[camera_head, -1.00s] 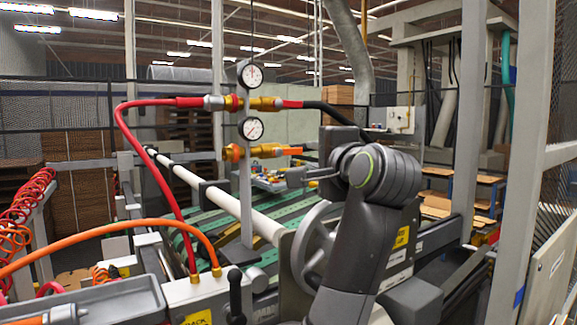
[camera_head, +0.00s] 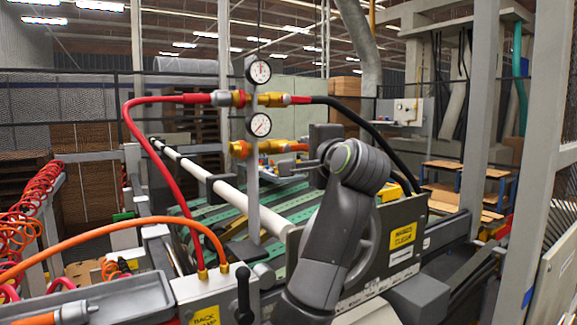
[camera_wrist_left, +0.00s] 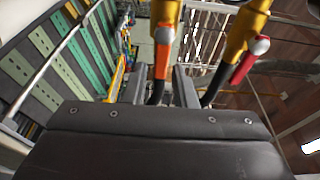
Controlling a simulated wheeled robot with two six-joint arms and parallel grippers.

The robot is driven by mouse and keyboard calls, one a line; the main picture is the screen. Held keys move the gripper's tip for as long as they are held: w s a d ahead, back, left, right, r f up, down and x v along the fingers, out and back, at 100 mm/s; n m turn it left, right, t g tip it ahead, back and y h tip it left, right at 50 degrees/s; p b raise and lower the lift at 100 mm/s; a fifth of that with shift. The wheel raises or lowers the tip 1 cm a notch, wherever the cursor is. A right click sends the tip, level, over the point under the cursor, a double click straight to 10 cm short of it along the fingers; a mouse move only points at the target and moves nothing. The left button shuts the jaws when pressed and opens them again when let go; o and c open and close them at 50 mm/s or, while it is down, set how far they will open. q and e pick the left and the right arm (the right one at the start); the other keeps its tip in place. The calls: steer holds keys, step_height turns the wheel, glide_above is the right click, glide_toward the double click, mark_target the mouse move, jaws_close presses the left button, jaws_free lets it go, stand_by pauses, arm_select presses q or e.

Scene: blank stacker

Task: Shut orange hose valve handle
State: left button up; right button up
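The orange valve handle (camera_head: 299,147) sticks out to the right from the lower brass valve (camera_head: 270,146), under the lower gauge. It lies roughly level, in line with the valve. My left gripper (camera_head: 291,166) is just below and beside it, its fingers pointing left toward the post. In the left wrist view the orange handle (camera_wrist_left: 163,62) shows between and beyond the two spread fingers of my left gripper (camera_wrist_left: 160,80). The gripper is open, and I cannot tell whether a finger touches the handle. My right gripper is not in view.
An upper brass valve (camera_head: 272,99) joins red and black hoses above; a red handle (camera_wrist_left: 250,60) shows in the wrist view. Two gauges (camera_head: 259,125) sit on the grey post (camera_head: 252,190). A white roller (camera_head: 225,190) and green slatted belt (camera_head: 300,205) lie below.

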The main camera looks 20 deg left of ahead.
arm_select(q)
steer(key=shift+p+x, duration=0.3)
steer(key=shift+x, duration=0.75)
steer(key=s+a+f+m+g+y, duration=0.1)
steer(key=s+f+m+g, duration=0.15)
steer(key=m, duration=0.55)
steer(key=s+a+f+m+g, duration=0.1)
steer(key=m+g, duration=0.2)
steer(key=m, duration=0.5)
steer(key=v, duration=0.8)
steer(key=shift+d, duration=0.25)
steer(key=shift+s+t, duration=0.1)
steer(key=shift+t, duration=0.15)
